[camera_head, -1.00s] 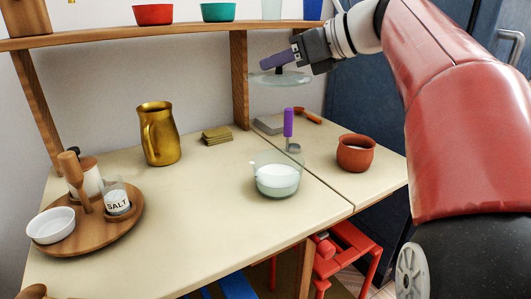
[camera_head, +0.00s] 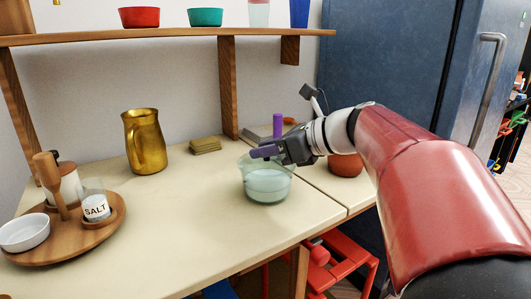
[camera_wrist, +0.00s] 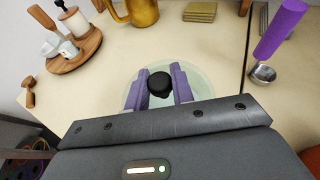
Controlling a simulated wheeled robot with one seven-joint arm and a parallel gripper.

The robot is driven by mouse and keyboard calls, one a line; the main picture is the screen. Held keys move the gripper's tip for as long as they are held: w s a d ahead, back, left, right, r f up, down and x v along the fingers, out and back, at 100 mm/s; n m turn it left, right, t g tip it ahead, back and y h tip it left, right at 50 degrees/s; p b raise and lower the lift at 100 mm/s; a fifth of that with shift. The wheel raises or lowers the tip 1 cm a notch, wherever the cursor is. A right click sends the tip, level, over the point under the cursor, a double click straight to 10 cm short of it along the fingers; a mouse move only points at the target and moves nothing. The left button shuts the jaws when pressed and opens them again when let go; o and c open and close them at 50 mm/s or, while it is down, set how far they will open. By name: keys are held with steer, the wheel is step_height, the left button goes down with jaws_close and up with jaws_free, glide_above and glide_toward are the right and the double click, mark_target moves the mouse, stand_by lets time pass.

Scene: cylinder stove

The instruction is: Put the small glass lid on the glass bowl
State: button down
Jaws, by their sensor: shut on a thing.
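The glass bowl (camera_head: 266,187) stands upright on the counter with pale contents showing through its side. My gripper (camera_head: 263,150) is at the bowl's rim height, over its opening. In the wrist view my purple fingers (camera_wrist: 159,88) are shut on the black knob of the small glass lid (camera_wrist: 160,83). The lid's clear disc spreads around the fingers, over the bowl. In the head view the lid is hard to make out against the bowl's rim. I cannot tell whether it touches the rim.
A brass pitcher (camera_head: 145,143) and stacked coasters (camera_head: 205,145) stand behind. A purple-handled tool (camera_wrist: 280,28) and a reddish pot (camera_head: 345,165) are to the right. A wooden tray (camera_head: 75,243) with salt is at left. The counter left of the bowl is clear.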

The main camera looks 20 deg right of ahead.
steer(key=shift+f, duration=0.2)
steer(key=c, duration=1.2)
jaws_free()
steer(key=shift+r, duration=0.2)
steer(key=shift+s+d+r, duration=0.15)
steer(key=shift+s+d, duration=0.05)
steer(key=p+v, duration=0.1)
steer(key=v, duration=1)
steer(key=shift+s+d+r+p, duration=0.1)
steer(key=shift+s+p, duration=0.1)
steer(key=shift+p, duration=0.1)
